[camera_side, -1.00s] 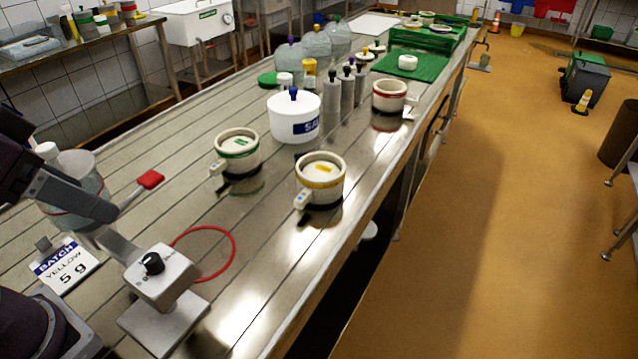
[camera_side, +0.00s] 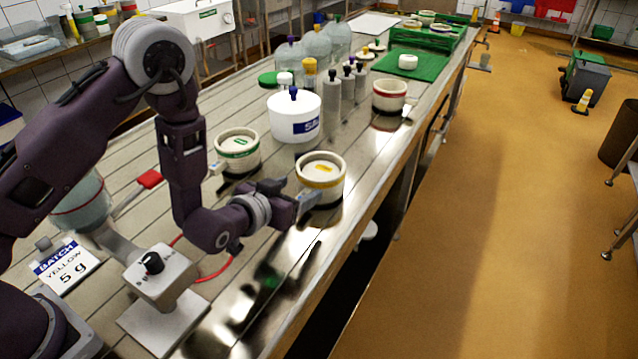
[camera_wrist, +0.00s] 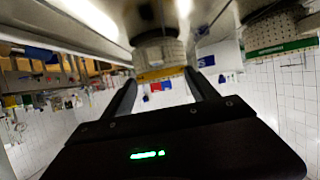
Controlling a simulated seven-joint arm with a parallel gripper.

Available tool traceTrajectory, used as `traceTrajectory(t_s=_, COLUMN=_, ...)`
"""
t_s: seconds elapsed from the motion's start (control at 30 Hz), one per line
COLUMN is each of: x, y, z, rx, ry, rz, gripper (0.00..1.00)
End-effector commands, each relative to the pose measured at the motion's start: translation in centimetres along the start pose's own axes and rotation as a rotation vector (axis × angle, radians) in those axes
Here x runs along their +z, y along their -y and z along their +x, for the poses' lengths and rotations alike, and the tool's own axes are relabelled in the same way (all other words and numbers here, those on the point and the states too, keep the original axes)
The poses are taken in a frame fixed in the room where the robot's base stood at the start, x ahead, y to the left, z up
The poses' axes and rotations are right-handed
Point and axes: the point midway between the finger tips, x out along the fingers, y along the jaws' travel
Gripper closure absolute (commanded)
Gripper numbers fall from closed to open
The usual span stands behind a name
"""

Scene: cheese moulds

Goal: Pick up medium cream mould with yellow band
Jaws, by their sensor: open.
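The cream mould with the yellow band (camera_side: 320,172) stands upright on the steel table in the side view, with a small tag on its near side. My gripper (camera_side: 288,194) is low over the table just left of and in front of it, fingers pointing towards it. In the wrist view, which is upside down, the yellow-banded mould (camera_wrist: 158,56) lies straight ahead between the two open fingers of my gripper (camera_wrist: 160,78). The jaws hold nothing. Whether a finger touches the mould, I cannot tell.
A green-banded mould (camera_side: 237,146) stands close on the left, and a red-banded mould (camera_side: 389,93) farther back. A white tub (camera_side: 294,118) and grey bottles stand behind. The table's right edge is near.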

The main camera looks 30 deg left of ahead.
Motion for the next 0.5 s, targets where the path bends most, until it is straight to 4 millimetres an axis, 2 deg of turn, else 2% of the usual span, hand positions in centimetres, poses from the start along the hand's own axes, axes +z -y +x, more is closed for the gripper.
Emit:
traceTrajectory(t_s=0.2, x=3.8, y=0.0, z=1.6, rx=0.000, ry=0.004, rz=0.001, gripper=0.32)
traceTrajectory(t_s=0.33, x=3.3, y=0.0, z=3.8, rx=0.000, ry=-0.002, rz=-0.002, gripper=0.32)
traceTrajectory(t_s=0.5, x=3.2, y=0.0, z=4.4, rx=0.000, ry=0.000, rz=-0.001, gripper=0.32)
